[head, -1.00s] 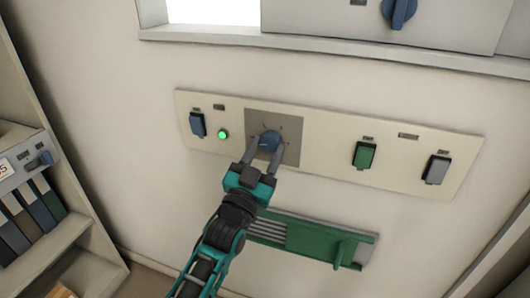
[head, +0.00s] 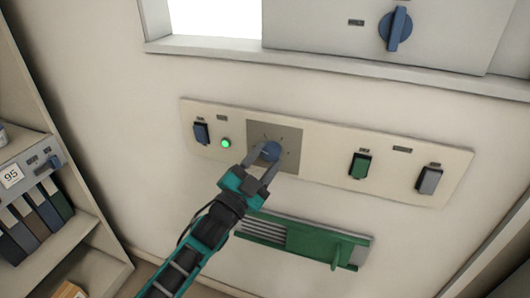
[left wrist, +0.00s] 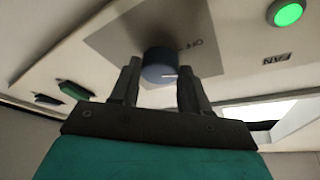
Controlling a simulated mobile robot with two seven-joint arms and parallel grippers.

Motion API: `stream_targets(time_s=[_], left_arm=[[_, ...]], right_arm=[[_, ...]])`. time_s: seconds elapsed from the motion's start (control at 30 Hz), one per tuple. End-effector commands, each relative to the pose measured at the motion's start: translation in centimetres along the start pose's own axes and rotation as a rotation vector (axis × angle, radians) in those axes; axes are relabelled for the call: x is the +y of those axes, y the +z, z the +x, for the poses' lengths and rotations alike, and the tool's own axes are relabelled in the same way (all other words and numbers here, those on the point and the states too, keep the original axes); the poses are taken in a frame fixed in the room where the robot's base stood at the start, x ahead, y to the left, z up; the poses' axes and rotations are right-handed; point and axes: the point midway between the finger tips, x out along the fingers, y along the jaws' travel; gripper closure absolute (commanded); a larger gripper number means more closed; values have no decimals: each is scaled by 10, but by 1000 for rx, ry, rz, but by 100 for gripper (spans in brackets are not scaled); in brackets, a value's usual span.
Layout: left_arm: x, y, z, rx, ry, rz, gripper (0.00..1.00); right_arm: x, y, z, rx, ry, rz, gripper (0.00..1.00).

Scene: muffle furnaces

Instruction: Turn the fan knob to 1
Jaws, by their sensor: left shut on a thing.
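The fan knob (head: 270,151) is a round blue knob on a grey square plate in the middle of a cream wall panel. My left gripper (head: 264,158) is shut on it, with one finger on each side. In the left wrist view the knob (left wrist: 159,64) sits between the fingertips, with a pale pointer line on its face. An OFF mark shows beside it on the plate, and a FAN label near the green lamp (left wrist: 287,12). The other dial marks are too small to read. My right gripper is not in view.
A green slotted unit (head: 300,240) is below. Another blue knob (head: 396,28) is at the upper right. A shelf with binders (head: 40,215) is at left.

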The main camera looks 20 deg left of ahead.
Motion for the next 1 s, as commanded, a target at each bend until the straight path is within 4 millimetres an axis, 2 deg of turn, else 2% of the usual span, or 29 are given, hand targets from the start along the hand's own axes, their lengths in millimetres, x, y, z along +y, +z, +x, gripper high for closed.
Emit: stream_targets(time_s=[0.5, 0.7, 1.0], left_arm=[[-7, -3, 1, -1, 173, 415, 85], [-8, -3, 1, 0, 214, 516, 85], [-6, -2, 1, -2, 244, 585, 85]], right_arm=[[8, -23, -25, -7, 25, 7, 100], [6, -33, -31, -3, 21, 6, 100], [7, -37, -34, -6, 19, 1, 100]])
